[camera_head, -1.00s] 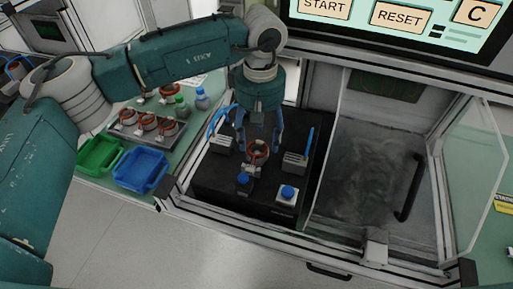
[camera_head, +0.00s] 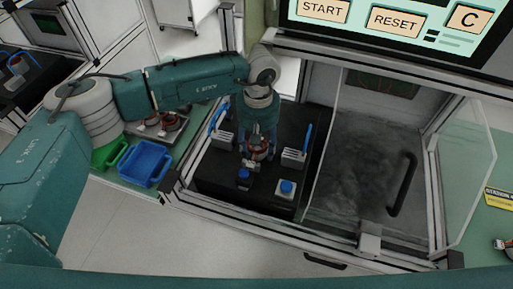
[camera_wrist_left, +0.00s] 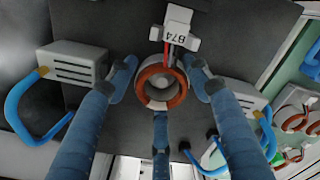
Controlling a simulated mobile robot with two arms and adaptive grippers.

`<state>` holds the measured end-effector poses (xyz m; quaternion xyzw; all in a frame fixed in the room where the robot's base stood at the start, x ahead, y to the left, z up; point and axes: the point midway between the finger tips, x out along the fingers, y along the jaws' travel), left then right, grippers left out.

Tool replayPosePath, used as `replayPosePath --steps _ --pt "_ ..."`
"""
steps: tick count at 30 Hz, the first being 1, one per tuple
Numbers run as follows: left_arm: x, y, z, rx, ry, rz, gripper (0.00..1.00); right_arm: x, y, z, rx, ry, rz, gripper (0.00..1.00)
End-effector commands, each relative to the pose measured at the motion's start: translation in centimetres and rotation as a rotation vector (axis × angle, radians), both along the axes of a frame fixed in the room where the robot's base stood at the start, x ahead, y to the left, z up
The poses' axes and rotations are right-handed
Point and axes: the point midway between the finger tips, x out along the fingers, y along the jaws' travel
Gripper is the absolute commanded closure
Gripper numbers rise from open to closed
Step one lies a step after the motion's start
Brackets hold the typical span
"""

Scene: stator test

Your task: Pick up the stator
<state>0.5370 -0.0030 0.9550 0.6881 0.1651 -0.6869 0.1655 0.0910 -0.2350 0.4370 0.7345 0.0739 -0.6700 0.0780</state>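The stator, a copper-red ring with a pale metal body, stands on the black fixture plate in the head view (camera_head: 258,151). It also shows in the left wrist view (camera_wrist_left: 160,84), beside a white block marked 874. My left gripper (camera_head: 257,152) reaches down over it from above. In the left wrist view its three blue fingers (camera_wrist_left: 161,92) are spread around the stator, with small gaps seeming to remain at the sides. The gripper looks open. In the head view the hand partly hides the stator. My right gripper is out of view.
Grey clamp blocks with blue handles flank the stator, left (camera_head: 221,138) and right (camera_head: 294,158). A blue bin (camera_head: 147,163), a green bin (camera_head: 104,156) and a stator tray stand at left. A glass door (camera_head: 470,175) stands open at right.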

Motion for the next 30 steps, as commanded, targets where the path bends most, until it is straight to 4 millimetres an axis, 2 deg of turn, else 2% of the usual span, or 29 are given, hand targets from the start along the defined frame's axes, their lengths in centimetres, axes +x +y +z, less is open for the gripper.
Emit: replayPosePath --steps 1,3,10,13,17,18,20,24,30 --pt "-0.1 0.0 0.0 0.001 0.003 -0.001 0.76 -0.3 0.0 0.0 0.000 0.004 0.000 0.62" --pt "-0.1 0.0 0.0 0.000 0.004 -0.001 0.89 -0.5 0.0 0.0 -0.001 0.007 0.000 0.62" --pt "-0.1 -0.1 0.2 0.000 0.002 -0.002 0.90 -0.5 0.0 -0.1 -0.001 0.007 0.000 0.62" --pt "0.0 -0.1 0.9 -0.001 0.000 -0.002 0.90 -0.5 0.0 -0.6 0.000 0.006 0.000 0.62" --pt "0.1 -0.1 3.0 -0.002 -0.003 -0.003 0.90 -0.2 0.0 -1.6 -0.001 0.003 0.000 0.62" --pt "0.1 -0.1 3.8 -0.002 -0.003 -0.003 0.96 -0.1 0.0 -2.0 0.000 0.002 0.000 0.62" --pt "0.0 -0.1 5.1 -0.001 -0.004 -0.003 1.00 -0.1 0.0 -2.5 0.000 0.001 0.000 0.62" --pt "0.0 -0.1 7.7 -0.002 -0.002 -0.002 1.00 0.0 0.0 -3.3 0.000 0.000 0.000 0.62" --pt "-0.1 0.0 9.8 0.000 0.001 -0.001 1.00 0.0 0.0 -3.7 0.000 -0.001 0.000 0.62"
